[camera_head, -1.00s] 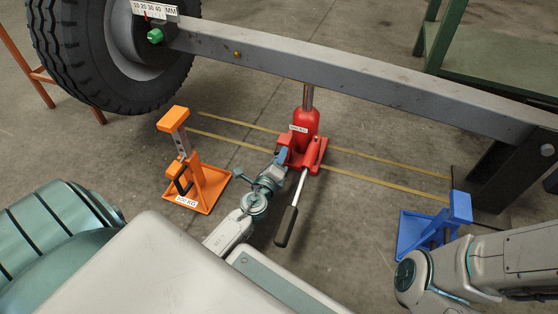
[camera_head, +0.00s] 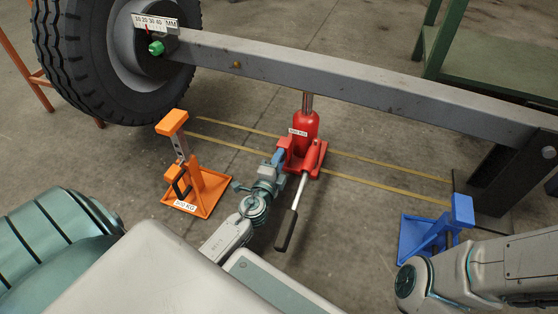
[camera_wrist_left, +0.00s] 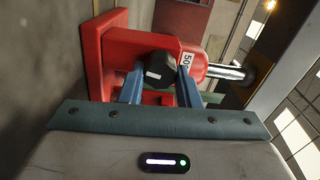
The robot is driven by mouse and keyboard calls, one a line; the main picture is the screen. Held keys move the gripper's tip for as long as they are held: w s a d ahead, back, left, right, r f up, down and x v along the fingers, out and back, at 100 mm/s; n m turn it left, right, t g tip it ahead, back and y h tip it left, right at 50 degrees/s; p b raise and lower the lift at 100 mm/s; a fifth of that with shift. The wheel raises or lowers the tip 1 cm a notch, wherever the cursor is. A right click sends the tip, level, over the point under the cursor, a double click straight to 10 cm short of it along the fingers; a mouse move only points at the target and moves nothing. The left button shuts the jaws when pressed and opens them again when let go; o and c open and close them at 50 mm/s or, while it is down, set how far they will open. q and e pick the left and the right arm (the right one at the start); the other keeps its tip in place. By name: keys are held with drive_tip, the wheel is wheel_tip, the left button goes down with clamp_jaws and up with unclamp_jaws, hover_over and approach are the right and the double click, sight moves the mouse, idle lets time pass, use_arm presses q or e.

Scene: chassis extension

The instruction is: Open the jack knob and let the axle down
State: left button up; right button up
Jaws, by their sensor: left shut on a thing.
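The red bottle jack (camera_head: 305,128) stands upright on the floor under the grey axle beam (camera_head: 330,75), with its metal ram reaching up to the beam. The jack also shows in the left wrist view (camera_wrist_left: 106,55). The black jack knob (camera_wrist_left: 160,69) sits low on the jack between the blue fingers of my left gripper (camera_wrist_left: 157,84). That gripper is shut on the knob; in the head view it (camera_head: 279,158) is at the jack's left side. The jack's lever with a black grip (camera_head: 286,231) slants toward me. My right arm is at lower right; its gripper is out of view.
An orange stand (camera_head: 195,187) is left of the jack and a blue stand (camera_head: 435,232) is to the right, both below the beam. A green bench (camera_head: 500,55) stands behind.

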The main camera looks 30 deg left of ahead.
idle(0.4)
use_arm(q)
drive_tip(key=o, duration=1)
drive_tip(key=v, duration=1.1)
